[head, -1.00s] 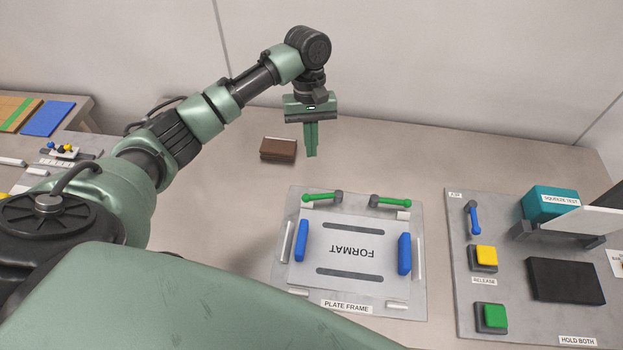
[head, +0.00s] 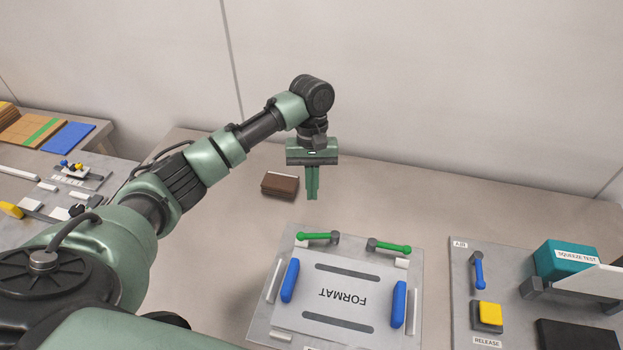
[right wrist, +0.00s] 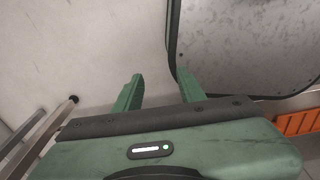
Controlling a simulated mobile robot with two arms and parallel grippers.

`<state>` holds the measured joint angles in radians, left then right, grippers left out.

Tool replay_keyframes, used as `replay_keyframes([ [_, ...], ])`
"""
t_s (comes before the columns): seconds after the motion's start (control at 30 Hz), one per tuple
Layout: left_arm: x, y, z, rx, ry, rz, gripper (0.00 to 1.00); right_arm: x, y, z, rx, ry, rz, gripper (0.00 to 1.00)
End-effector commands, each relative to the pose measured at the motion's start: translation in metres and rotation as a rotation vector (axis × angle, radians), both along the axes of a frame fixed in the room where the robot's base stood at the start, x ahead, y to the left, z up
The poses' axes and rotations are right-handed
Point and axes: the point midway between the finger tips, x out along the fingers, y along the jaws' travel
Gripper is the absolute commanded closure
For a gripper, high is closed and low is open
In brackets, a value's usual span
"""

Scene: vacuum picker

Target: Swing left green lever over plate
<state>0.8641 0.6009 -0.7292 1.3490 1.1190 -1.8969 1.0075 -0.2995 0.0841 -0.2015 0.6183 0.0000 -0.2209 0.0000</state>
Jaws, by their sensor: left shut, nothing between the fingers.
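The left green lever (head: 314,236) lies along the far edge of the plate frame (head: 258,325). Its round knob points left and its grey pivot is at its right end. The white plate marked FORMAT (head: 345,290) lies in the frame, nearer than the lever. My left gripper (head: 312,197) points down, shut and empty, above the table behind the left green lever and apart from it. My right gripper (right wrist: 160,78) is open and empty in the right wrist view, with no task object between its fingers.
A right green lever (head: 390,246) and two blue handles (head: 290,280) (head: 398,304) are on the frame. A brown block (head: 280,185) lies left of my left gripper. A panel with a blue lever (head: 478,270) and yellow button (head: 490,313) stands right.

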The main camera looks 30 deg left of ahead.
Motion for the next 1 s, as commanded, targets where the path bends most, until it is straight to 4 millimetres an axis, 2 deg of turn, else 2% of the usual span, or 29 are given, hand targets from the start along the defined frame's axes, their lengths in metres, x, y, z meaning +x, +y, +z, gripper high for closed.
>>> replay_keyframes([
  [0.23,-0.011,-0.006,-0.05,0.001,0.003,0.001,1.0,0.006,-0.005,0.01,-0.005,-0.008,-0.003,0.6],
  [0.3,-0.023,-0.012,-0.048,0.002,0.001,-0.004,1.0,0.005,-0.004,0.019,-0.005,-0.008,-0.003,0.6],
  [0.5,-0.041,-0.022,-0.054,0.002,0.0,-0.001,1.0,0.004,0.001,0.026,0.001,-0.007,-0.005,0.6],
  [0.73,-0.044,-0.025,-0.056,0.001,-0.002,0.001,1.0,0.0,0.011,0.026,0.013,-0.001,-0.005,0.6],
  [1.0,-0.044,-0.025,-0.055,0.001,0.0,0.004,1.0,0.0,0.009,0.027,0.011,-0.001,-0.002,0.6],
])
